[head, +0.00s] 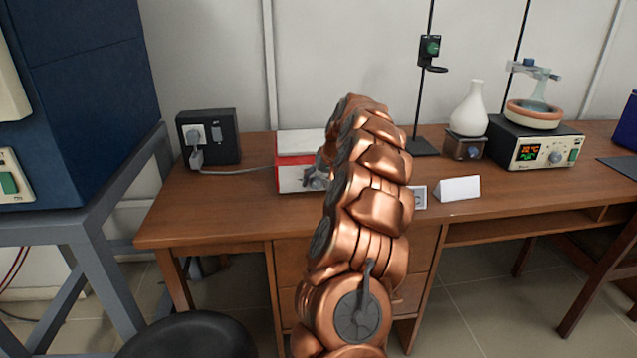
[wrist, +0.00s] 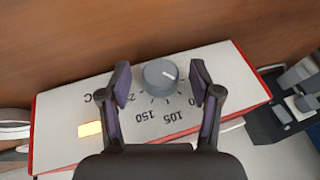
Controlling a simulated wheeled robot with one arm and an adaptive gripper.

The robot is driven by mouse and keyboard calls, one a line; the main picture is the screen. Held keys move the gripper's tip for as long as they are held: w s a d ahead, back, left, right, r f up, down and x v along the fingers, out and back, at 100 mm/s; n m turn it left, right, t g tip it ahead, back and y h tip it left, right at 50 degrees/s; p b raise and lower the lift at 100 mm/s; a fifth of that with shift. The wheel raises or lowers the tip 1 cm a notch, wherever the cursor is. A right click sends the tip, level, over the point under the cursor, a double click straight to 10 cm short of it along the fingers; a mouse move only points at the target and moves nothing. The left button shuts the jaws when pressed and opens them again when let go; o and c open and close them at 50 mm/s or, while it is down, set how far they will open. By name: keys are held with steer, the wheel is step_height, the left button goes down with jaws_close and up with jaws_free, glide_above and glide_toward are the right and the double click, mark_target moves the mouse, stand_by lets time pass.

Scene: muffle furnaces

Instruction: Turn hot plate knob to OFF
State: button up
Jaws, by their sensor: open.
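The hot plate (head: 295,147) is a red and white box on the wooden desk, left of my arm in the head view. Its white front panel (wrist: 65,112) fills the middle of the wrist view, with upside-down dial numbers such as 105 and 150 and a lit orange lamp (wrist: 90,128). The round grey knob (wrist: 160,75) has a white mark pointing right in the wrist view. My gripper (wrist: 160,72) is open, one finger on each side of the knob, with small gaps visible. In the head view my gripper (head: 318,179) is partly hidden by my arm.
A wall socket box (head: 208,137) with a plug and cable stands left of the hot plate. A retort stand (head: 422,147), a white flask (head: 468,110) and a heating unit with a display (head: 535,148) stand to the right. A white card (head: 458,189) is near the desk's front edge.

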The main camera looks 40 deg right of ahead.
steer(key=c, duration=1.1)
steer(key=shift+c, duration=0.2)
steer(key=g+h+b, duration=0.1)
steer(key=h, duration=0.1)
steer(key=g+h, duration=0.1)
steer(key=shift+w+a+f+n+g+h+b, duration=0.1)
steer(key=shift+a+f+n+g+h+b, duration=0.1)
steer(key=shift+n+g+h+b, duration=0.2)
steer(key=shift+w+a+r+n+g+h+b, duration=0.1)
steer(key=shift+n+g+h+b, duration=0.2)
steer(key=shift+g+h+b, duration=0.7)
steer(key=shift+h, duration=0.3)
